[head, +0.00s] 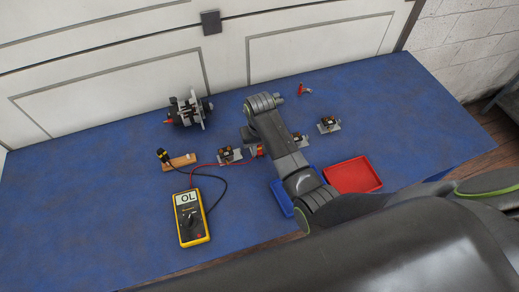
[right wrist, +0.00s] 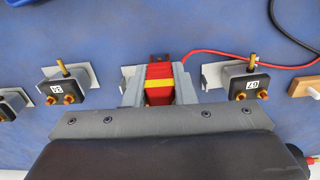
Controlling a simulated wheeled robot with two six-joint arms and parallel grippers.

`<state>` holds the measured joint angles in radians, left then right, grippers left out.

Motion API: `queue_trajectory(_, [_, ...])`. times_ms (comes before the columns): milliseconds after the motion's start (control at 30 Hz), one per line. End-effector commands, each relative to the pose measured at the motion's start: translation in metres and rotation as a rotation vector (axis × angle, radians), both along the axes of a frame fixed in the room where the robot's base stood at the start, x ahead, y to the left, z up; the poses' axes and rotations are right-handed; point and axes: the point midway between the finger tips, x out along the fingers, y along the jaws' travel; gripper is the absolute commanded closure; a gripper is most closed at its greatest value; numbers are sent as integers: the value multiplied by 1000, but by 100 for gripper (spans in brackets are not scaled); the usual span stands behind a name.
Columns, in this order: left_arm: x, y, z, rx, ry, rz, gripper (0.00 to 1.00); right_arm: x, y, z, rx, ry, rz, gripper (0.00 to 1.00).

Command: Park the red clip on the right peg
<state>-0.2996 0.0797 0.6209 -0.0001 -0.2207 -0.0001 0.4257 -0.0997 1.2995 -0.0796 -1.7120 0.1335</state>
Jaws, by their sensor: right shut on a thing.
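The red clip (right wrist: 158,84) with a yellow band is between the two grey fingers of my right gripper (right wrist: 158,92), which is shut on it. In the head view, a bit of the red clip (head: 258,151) shows beneath my right gripper (head: 252,138), largely hidden by my arm. It is at the row of small units; the wrist view does not tell whether it touches the one behind it. A red lead runs from it toward the yellow multimeter (head: 190,217), which reads OL. A wooden block (head: 181,161) lies left of the row, with a black clip (head: 162,156) at its left end. My left gripper is not in view.
Labelled units stand either side of the clip, one (right wrist: 237,85) right and one (right wrist: 57,86) left. A blue tray (head: 281,197) and a red tray (head: 352,175) lie at the front. An alternator part (head: 186,110) and a small red object (head: 304,90) are farther back.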

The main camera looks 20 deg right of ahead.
Motion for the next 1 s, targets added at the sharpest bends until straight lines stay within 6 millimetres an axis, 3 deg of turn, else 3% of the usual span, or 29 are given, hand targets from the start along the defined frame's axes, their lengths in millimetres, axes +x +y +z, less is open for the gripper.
queue_trajectory(167, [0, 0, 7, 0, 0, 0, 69, 0, 0, 7, 0, -1, 0, 88])
queue_trajectory(333, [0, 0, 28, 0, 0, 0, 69, 0, 0, 28, 0, 0, 0, 88])
queue_trajectory(567, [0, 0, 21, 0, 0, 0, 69, 0, 0, 40, 0, -1, 0, 88])
queue_trajectory(1000, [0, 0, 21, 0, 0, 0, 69, 0, 0, 40, 0, 0, 0, 88])
